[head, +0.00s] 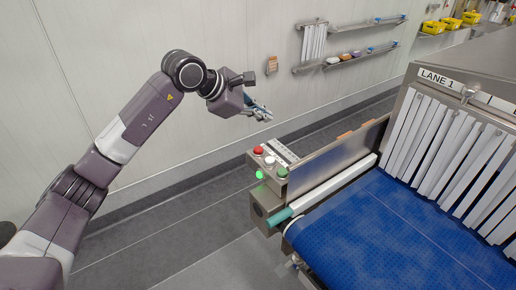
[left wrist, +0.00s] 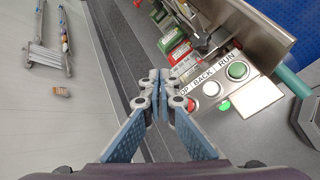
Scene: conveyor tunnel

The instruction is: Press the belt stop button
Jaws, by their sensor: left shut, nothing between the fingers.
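The control box (head: 268,178) sits at the near left corner of the conveyor. It has a red button (head: 258,149), a white button (head: 269,160), a green button (head: 282,171) and a glowing green lamp (head: 259,174) on its front. In the left wrist view the red button (left wrist: 192,104) is partly hidden by my finger, beside a label of which "OP" shows; the other labels read BACK and RUN. My left gripper (head: 266,115) is shut and empty, above and behind the box in the head view, apart from the buttons. My right gripper is out of view.
The blue belt (head: 390,235) runs under white strip curtains (head: 450,150) marked LANE 1. A metal side guard (head: 335,160) rises beside the box. Wall shelves (head: 345,60) hang at the back. The floor left of the conveyor is clear.

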